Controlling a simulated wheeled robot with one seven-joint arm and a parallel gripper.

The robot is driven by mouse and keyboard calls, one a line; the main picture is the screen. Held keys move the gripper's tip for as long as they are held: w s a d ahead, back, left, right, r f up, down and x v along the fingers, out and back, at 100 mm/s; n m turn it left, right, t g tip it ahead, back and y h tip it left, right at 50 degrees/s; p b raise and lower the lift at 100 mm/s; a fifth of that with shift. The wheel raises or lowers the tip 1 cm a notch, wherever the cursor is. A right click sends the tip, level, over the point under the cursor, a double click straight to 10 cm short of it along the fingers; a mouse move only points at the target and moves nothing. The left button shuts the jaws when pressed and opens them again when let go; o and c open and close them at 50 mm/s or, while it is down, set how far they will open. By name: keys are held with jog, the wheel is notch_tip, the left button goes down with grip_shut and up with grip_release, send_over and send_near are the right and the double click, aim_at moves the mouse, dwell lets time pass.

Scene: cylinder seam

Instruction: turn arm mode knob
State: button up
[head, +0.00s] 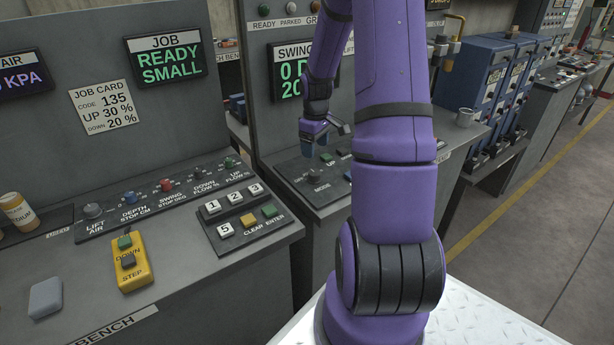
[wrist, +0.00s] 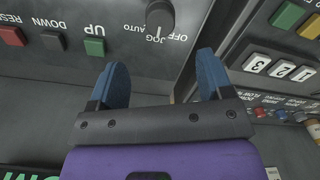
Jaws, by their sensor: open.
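The mode knob (head: 313,174) is a dark round knob above the "MODE" label on the swing arm panel in the head view. In the wrist view the knob (wrist: 159,14) is at the top edge, partly cut off, beside the upside-down words OFF, JOG and AUTO. My gripper (head: 325,136) is above this panel in the head view, apart from the knob. In the wrist view my gripper (wrist: 160,66) has its two blue fingers spread with nothing between them, and the knob lies beyond the fingertips.
Green UP (wrist: 94,46) and red (wrist: 12,36) buttons share the knob's panel. A numbered keypad (head: 240,216) and a yellow step pendant (head: 132,262) are on the left bench. The swing screen (head: 292,75) rises behind the panel.

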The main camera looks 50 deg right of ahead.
aim_at(315, 172)
notch_tip(315, 172, down, 10)
jog(key=shift+f, duration=0.25)
dwell(0.4)
jog(key=c, duration=0.9)
